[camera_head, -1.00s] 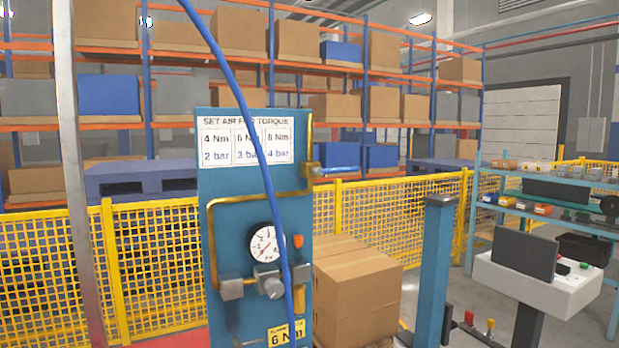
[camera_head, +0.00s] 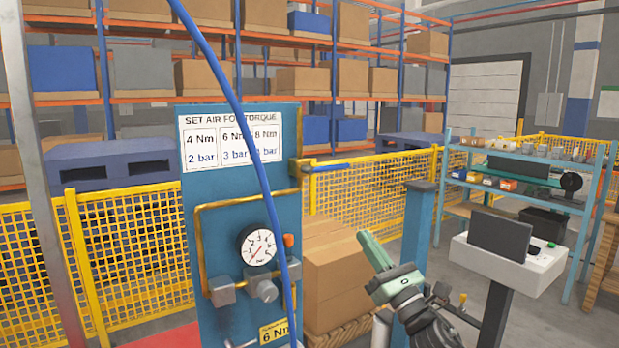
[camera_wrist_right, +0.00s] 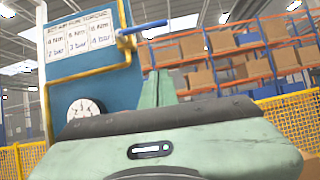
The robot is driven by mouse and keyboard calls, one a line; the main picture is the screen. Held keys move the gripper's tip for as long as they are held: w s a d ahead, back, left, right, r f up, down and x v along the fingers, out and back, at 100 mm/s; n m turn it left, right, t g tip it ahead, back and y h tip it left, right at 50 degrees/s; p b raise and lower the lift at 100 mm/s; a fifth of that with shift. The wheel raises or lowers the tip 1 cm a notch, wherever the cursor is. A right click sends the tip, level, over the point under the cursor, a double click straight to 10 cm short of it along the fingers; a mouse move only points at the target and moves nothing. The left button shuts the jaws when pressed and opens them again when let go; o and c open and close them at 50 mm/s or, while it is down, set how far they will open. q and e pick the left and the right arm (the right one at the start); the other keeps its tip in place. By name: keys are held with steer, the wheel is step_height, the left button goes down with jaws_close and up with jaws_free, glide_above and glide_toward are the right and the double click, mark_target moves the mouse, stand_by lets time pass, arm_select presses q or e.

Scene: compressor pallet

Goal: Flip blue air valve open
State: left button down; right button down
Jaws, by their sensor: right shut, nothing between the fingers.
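The blue air valve has a blue lever handle (camera_head: 334,167) that sticks out sideways to the right from a brass fitting (camera_head: 303,167) on the right edge of the blue panel (camera_head: 215,232). The handle also shows in the right wrist view (camera_wrist_right: 143,28), near the top middle. My right gripper (camera_head: 366,242) is shut and empty, with its green fingers pointing up, lower and to the right of the handle and apart from it. In the right wrist view its fingers (camera_wrist_right: 158,88) rise below the handle. My left gripper is not in view.
The panel carries a pressure gauge (camera_head: 257,246), a regulator knob (camera_head: 267,291) and a torque chart (camera_head: 230,140). A blue hose (camera_head: 243,130) hangs in front of it. Cardboard boxes (camera_head: 340,280) stand right of the panel, before a yellow fence (camera_head: 125,250). A blue post (camera_head: 416,225) stands further right.

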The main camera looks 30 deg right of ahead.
mark_target(327, 167)
steer(key=shift+s+a+r+n+y, duration=0.1)
steer(key=shift+a+r+n+y, duration=0.15)
steer(key=shift+r, duration=0.2)
steer(key=shift+s+a+r+n+y, duration=0.1)
steer(key=shift+r+n+y, duration=0.15)
steer(key=shift+r, duration=0.15)
steer(key=r+p+x, duration=0.1)
steer(key=p+x, duration=0.3)
steer(key=x, duration=0.2)
steer(key=s+d+r+p+x, duration=0.1)
steer(key=p+x, duration=0.3)
steer(key=x, duration=0.2)
steer(key=shift+a+r, duration=0.45)
steer(key=shift+r, duration=0.1)
steer(key=shift+w+f, duration=0.1)
steer(key=shift+w, duration=0.05)
